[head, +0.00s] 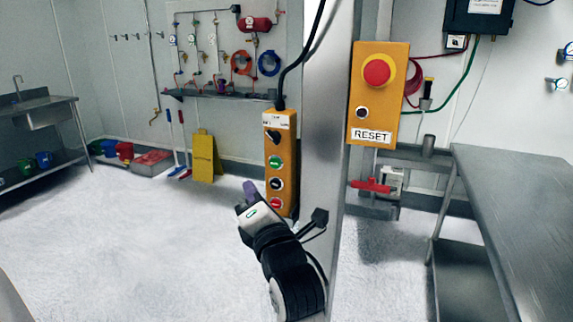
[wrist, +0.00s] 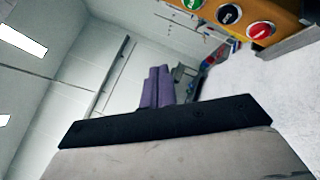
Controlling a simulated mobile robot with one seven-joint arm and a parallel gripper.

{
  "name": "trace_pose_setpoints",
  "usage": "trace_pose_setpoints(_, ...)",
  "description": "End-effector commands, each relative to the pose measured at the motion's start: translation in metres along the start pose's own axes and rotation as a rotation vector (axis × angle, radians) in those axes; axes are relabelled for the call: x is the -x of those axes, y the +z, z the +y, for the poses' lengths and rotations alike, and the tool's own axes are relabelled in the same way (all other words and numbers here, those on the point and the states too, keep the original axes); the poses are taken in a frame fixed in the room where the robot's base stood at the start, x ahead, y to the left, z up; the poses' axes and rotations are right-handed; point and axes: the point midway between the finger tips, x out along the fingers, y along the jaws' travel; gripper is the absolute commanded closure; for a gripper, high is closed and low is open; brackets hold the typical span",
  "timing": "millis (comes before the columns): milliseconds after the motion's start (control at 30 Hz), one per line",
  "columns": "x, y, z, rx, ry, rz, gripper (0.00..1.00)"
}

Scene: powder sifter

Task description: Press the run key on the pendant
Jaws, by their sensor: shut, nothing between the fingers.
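The pendant (head: 283,150) is a tall yellow-orange box hanging on a black cable beside a grey post. Down its face are a black selector knob (head: 272,136), a green key (head: 275,162), a black key (head: 276,184) and a red key (head: 276,204). The key labels are too small to read. In the wrist view, the pendant (wrist: 285,12) shows at the top right with its green, black and red keys. My gripper (head: 249,188) is shut and empty, its purple fingertips (wrist: 160,85) together. In the head view it appears just left of the lower keys, with no contact visible.
The grey post (head: 325,120) stands right of the pendant. It bears a yellow box (head: 378,95) with a red emergency button and a RESET label. A steel table (head: 520,200) is at right.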

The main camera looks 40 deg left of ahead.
Motion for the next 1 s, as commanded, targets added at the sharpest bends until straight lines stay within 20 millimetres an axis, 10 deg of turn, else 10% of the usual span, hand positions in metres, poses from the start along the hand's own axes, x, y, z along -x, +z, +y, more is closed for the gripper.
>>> trace_pose_setpoints(1000,-0.058,0.042,-0.043,-0.002,0.002,-0.002,1.0)
